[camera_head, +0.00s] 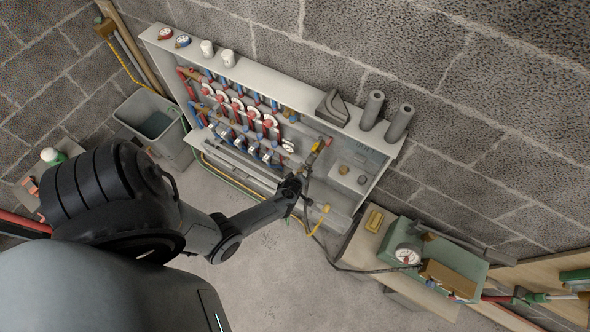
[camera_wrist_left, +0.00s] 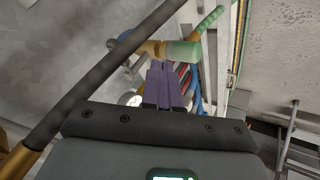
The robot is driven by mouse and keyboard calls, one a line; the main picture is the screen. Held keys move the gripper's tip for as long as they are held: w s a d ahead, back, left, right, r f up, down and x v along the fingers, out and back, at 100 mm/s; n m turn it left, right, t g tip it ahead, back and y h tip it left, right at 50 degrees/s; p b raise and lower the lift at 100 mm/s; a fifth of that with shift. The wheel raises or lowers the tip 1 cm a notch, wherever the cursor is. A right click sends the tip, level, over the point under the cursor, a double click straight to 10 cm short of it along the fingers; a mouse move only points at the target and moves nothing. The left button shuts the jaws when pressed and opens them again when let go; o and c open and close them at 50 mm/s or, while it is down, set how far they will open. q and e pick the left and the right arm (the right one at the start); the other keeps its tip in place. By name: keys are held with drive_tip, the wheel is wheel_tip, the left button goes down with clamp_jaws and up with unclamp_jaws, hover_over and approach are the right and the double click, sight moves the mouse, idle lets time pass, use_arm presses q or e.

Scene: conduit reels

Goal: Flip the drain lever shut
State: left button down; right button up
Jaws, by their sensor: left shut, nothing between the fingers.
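A white wall cabinet (camera_head: 367,153) holds a manifold with a row of red-and-white fittings (camera_head: 237,103). At the right end of the row is a small brass and orange valve (camera_head: 319,147); I cannot make out a drain lever or its position. My left gripper (camera_head: 305,190) is in front of the cabinet's lower right part, below that valve. In the left wrist view its purple fingers (camera_wrist_left: 165,84) are shut and empty. Just beyond them is a brass fitting with a green end (camera_wrist_left: 181,52); contact is unclear. My right gripper is not in view.
A dark hose (camera_wrist_left: 100,75) crosses the left wrist view diagonally, close to my left gripper. A green test pump with a gauge (camera_head: 408,254) stands on a bench at right. A grey bin (camera_head: 150,118) stands left of the cabinet.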

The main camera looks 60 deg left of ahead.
use_arm(q)
drive_tip(key=w+p+v, duration=0.1)
drive_tip(key=p+v, duration=0.1)
drive_tip(key=v, duration=0.8)
drive_tip(key=shift+d, duration=0.4)
drive_tip(key=shift+s, duration=0.1)
